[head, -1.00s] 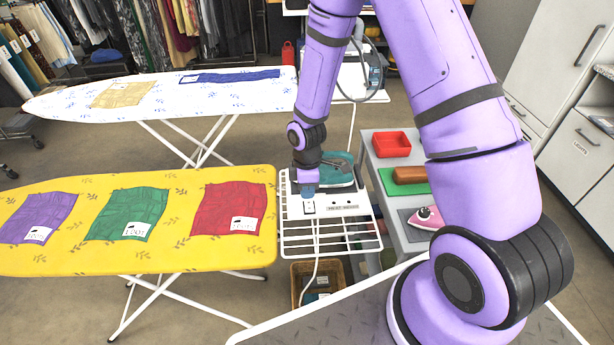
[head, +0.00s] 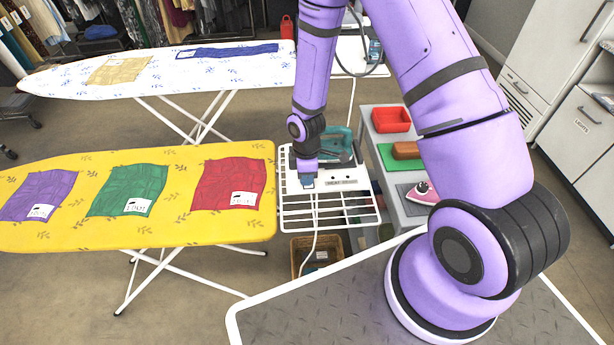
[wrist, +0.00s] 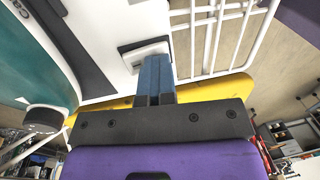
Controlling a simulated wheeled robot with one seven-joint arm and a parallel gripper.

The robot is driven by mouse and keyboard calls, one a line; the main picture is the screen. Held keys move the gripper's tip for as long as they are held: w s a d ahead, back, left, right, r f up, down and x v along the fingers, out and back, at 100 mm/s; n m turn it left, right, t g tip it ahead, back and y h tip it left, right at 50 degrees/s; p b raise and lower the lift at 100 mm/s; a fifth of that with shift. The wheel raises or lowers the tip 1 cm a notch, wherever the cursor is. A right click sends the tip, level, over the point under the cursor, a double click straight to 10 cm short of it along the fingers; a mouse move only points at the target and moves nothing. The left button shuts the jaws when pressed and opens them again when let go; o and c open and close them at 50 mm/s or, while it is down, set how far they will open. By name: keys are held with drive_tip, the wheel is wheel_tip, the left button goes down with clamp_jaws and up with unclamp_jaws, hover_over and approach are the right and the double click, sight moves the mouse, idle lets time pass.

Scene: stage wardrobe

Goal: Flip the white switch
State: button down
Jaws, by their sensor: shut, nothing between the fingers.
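The white switch (wrist: 146,57) shows in the wrist view as a white rocker in a dark frame, set in the white panel of the iron's stand. My gripper (wrist: 154,67) has its blue fingers together with nothing between them. Their tips overlap the right part of the switch in this view; I cannot tell whether they touch it. In the head view my gripper (head: 307,183) points down at the front left of the white stand (head: 348,196), left of its printed label, and hides the switch.
A teal iron (head: 336,145) rests on the stand behind my gripper. A yellow ironing board (head: 75,165) is close on the left. A grey cart (head: 414,208) on the right carries a red tray (head: 391,120) and a pink iron (head: 424,192). A white cord hangs below the stand.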

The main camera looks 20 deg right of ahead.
drive_tip(key=shift+s+f, duration=0.45)
drive_tip(key=shift+s, duration=0.2)
drive_tip(key=shift+a, duration=0.1)
drive_tip(key=shift+w, duration=0.15)
drive_tip(key=shift+w+d+r, duration=0.2)
drive_tip(key=shift+w, duration=0.4)
drive_tip(key=shift+w+r, duration=0.25)
drive_tip(key=shift+r, duration=0.3)
wheel_tip(320, 180, up, 13)
drive_tip(key=s, duration=0.3)
drive_tip(key=f, duration=0.4)
drive_tip(key=w+f, duration=0.1)
drive_tip(key=f, duration=0.4)
drive_tip(key=w+f, duration=0.1)
drive_tip(key=f, duration=0.3)
drive_tip(key=shift+w+f, duration=0.15)
drive_tip(key=shift+f, duration=0.05)
